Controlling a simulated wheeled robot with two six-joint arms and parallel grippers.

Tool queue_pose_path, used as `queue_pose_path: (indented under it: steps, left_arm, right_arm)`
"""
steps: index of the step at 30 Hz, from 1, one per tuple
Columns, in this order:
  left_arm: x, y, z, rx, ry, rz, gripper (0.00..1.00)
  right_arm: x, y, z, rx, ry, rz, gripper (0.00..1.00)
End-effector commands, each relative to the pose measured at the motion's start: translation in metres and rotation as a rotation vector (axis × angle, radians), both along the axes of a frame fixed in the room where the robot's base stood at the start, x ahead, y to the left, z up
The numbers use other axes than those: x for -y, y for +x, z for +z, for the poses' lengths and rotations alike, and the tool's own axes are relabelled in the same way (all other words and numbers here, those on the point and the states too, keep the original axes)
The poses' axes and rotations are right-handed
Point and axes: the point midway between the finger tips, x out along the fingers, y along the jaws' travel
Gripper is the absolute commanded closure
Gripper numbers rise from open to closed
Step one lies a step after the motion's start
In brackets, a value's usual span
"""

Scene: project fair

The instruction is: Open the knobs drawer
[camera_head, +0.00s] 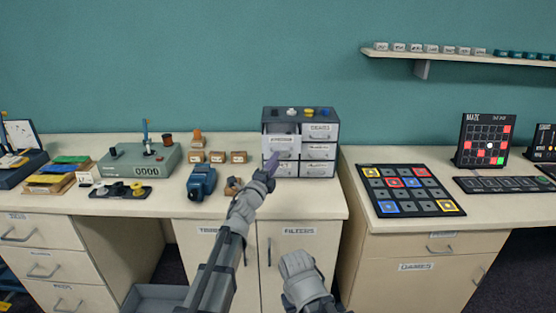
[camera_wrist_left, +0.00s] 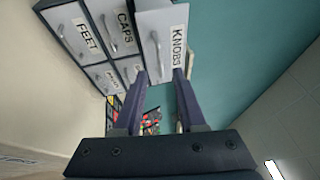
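The small grey drawer cabinet (camera_head: 337,135) stands on the counter against the wall. Its top left drawer, labelled KNOBS in the left wrist view (camera_wrist_left: 163,38), is pulled partly out; its front (camera_head: 270,144) stands forward of the others. My left gripper (camera_head: 272,161) is in front of the cabinet's left column, just below and before that drawer. In the left wrist view its two purple fingers (camera_wrist_left: 160,76) are apart with nothing between them, close to the drawer's handle (camera_wrist_left: 154,52) but not closed on it. Part of my right arm shows low in the head view; its fingers do not show.
Several coloured knobs (camera_head: 308,112) sit on the cabinet top. A blue device (camera_head: 202,182) and small wooden blocks (camera_head: 217,157) are left of the cabinet. The counter (camera_head: 310,205) in front of the cabinet is mostly bare. A game board (camera_head: 410,190) lies to the right.

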Motion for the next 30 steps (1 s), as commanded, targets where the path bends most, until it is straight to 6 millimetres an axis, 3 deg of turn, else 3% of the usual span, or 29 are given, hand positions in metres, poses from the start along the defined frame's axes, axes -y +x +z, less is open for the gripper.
queue_pose_path:
  steps: [3,7,18,22,26,30]
  left_arm:
    - [-0.009,-0.024,-0.005,0.0,0.001,0.001,0.6]
    - [-0.014,-0.036,-0.007,0.0,0.0,0.0,0.6]
    - [-0.016,-0.037,-0.006,-0.007,-0.008,0.007,0.6]
    - [-0.029,-0.039,-0.009,-0.086,-0.09,0.09,0.6]
    - [-0.055,-0.049,-0.029,-0.272,-0.269,0.266,0.6]
    - [-0.077,-0.08,-0.071,-0.531,-0.476,0.482,0.6]
  right_arm:
    - [0.0,0.0,-0.005,0.0,0.0,0.0,0.5]
    - [0.0,0.0,-0.007,0.0,0.0,0.0,0.5]
    - [0.0,0.0,-0.006,0.0,0.0,0.0,0.5]
    - [0.0,0.0,0.002,0.0,0.0,0.0,0.5]
    - [0.0,0.0,0.014,0.0,0.0,0.0,0.5]
    - [0.0,0.0,0.028,0.0,0.0,0.0,0.5]
